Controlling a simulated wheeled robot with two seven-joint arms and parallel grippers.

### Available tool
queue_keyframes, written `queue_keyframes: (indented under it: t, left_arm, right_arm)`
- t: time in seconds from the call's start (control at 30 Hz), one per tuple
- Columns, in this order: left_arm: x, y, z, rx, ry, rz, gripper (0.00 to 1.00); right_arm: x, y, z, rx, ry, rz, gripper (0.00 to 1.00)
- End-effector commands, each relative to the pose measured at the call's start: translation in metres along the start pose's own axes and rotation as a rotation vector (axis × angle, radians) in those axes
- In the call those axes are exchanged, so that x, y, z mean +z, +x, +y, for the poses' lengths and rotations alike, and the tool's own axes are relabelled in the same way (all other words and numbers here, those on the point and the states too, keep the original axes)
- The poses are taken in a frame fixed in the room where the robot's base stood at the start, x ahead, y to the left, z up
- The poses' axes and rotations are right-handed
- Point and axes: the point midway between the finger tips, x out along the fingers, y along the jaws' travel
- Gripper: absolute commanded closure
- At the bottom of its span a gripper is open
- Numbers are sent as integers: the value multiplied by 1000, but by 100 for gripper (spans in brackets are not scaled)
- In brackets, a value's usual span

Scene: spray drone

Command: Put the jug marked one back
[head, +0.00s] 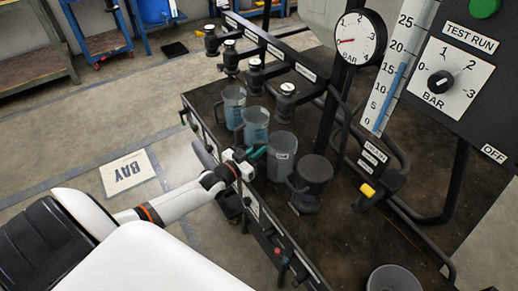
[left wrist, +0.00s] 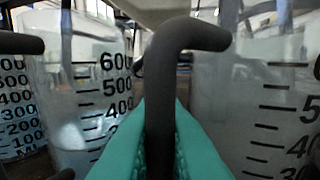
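Several clear, graduated jugs stand in a row on the dark bench. They are the far jug (head: 233,105), the second jug (head: 256,125), the third jug (head: 281,155) and the nearest, dark-topped jug (head: 312,178). I cannot read which is marked one. My left gripper (head: 256,153) is at the handle side of the third jug. In the left wrist view its teal fingers (left wrist: 160,130) lie on both sides of a dark upright handle (left wrist: 160,85), with no clear gap; they look shut on it. Its jug seems to be the one at right (left wrist: 250,110). My right gripper is not in view.
Another jug (left wrist: 85,90) stands close on the left in the left wrist view. Capped fittings (head: 286,98) line the rail behind the row. A pressure gauge (head: 358,38) and control panel (head: 455,80) rise at right. A grey round container (head: 393,279) is at the front.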

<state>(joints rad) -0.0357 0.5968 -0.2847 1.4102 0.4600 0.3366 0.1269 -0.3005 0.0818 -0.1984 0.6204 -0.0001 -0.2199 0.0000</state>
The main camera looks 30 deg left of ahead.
Motion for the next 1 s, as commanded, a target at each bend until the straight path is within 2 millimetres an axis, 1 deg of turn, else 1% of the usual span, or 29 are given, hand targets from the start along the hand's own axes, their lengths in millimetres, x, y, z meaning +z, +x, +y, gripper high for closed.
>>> queue_keyframes:
  t: [0.03,0.1,0.13,0.37,0.47,0.57,0.67,0.9,1.0]
  left_arm:
    - [0,0,0,0,0,0,82]
    - [0,0,0,0,0,0,71]
    - [0,0,0,0,0,0,68]
    - [0,0,0,0,0,0,68]
    - [5,0,0,0,0,0,68]
    - [2,-13,0,-1,0,4,68]
    - [2,-32,-1,-1,0,4,68]
    - [2,-84,0,-1,0,5,68]
    - [2,-101,0,-1,0,4,68]
  right_arm:
    - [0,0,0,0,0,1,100]
    - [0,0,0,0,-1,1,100]
    - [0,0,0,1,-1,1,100]
    - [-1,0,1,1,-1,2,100]
    - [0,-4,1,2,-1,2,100]
    - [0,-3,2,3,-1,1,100]
    - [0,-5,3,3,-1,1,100]
    - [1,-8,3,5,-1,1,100]
    - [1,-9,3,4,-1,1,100]
